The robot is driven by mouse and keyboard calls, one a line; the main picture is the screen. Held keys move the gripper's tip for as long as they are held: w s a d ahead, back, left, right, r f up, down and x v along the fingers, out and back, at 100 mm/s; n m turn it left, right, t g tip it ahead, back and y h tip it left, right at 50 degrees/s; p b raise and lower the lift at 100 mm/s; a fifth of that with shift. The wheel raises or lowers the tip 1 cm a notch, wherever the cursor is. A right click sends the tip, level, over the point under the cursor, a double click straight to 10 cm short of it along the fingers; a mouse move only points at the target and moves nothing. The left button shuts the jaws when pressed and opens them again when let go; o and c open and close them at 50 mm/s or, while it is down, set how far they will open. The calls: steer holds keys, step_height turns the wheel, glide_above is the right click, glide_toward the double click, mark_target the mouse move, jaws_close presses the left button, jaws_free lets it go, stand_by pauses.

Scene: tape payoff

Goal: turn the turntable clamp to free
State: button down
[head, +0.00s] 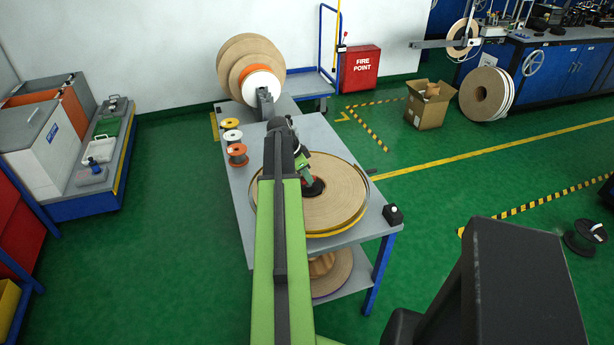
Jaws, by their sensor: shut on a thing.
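The turntable (335,234) sits on the grey bench, a large brown reel (340,208) lying flat on it. At the reel's centre is the turntable clamp (316,188), a small dark and red part. My gripper (308,182) reaches down to it from my green arm and is shut on it. My arm and gripper hide the left part of the reel and most of the clamp, so which way the clamp is turned cannot be told.
Small spools (237,152) stand at the bench's left edge. A black box (393,214) is at its right corner. Large reels (250,70) on a holder stand behind. A cardboard box (428,106) is on the floor at back right.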

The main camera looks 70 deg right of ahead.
steer(key=n+t+h, duration=0.1)
steer(key=n, duration=0.2)
steer(key=shift+a+n, duration=0.15)
steer(key=shift+n, duration=0.25)
steer(key=n+t, duration=0.1)
steer(key=n, duration=0.3)
steer(key=shift+s+t+h, duration=0.2)
steer(key=shift+t+h, duration=0.1)
steer(key=shift+t, duration=0.1)
steer(key=n+t, duration=0.1)
steer(key=n, duration=0.4)
steer(key=shift+s+t, duration=0.1)
steer(key=shift+t, duration=0.3)
steer(key=shift+n+t+y, duration=0.5)
steer(key=shift+n+t, duration=0.2)
steer(key=shift+n, duration=1.5)
steer(key=c, duration=1.5)
jaws_free()
